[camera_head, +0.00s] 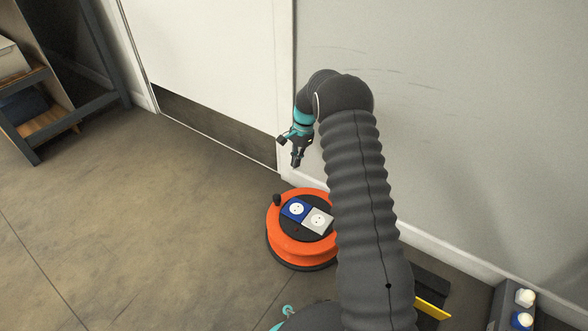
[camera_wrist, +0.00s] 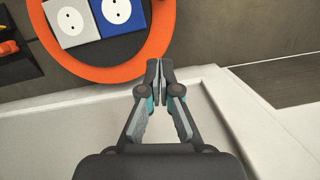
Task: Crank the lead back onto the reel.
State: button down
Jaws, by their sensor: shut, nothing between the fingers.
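An orange cable reel (camera_head: 284,247) lies flat on the floor by the wall, with a dark centre plate carrying a blue socket and a grey socket. A black crank knob (camera_head: 276,199) stands on its rim at the far left. In the wrist view the reel's orange rim (camera_wrist: 161,45) shows at the top, with both sockets inside it. My gripper (camera_head: 296,160) is above and beyond the reel, near the wall, apart from the knob. In the wrist view its fingertips (camera_wrist: 159,75) are together and empty. My arm hides the reel's right side. I cannot make out the lead.
A white door (camera_head: 215,70) and grey wall with a skirting stand behind the reel. A shelf unit (camera_head: 75,115) is at the far left. A grey box with bottles (camera_head: 521,318) is at the lower right. The floor left of the reel is clear.

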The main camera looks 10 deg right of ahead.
jog(key=c, duration=1.5)
grip_release()
jog(key=shift+r, duration=0.4)
jog(key=shift+c, duration=0.2)
jog(key=o, duration=0.4)
jog(key=shift+n, duration=0.3)
jog(key=a+r+p, duration=0.2)
jog(key=a, duration=0.1)
jog(key=shift+s+a+r, duration=0.1)
jog(key=shift+a+r, duration=0.05)
jog(key=shift+r, duration=0.25)
jog(key=n+t+h+p, duration=0.2)
jog(key=n+p, duration=0.1)
jog(key=n, duration=0.2)
send_over(277, 195)
jog(key=f, duration=0.2)
notch_tip(277, 195, down, 13)
jog(key=shift+f, duration=0.1)
grip_shut()
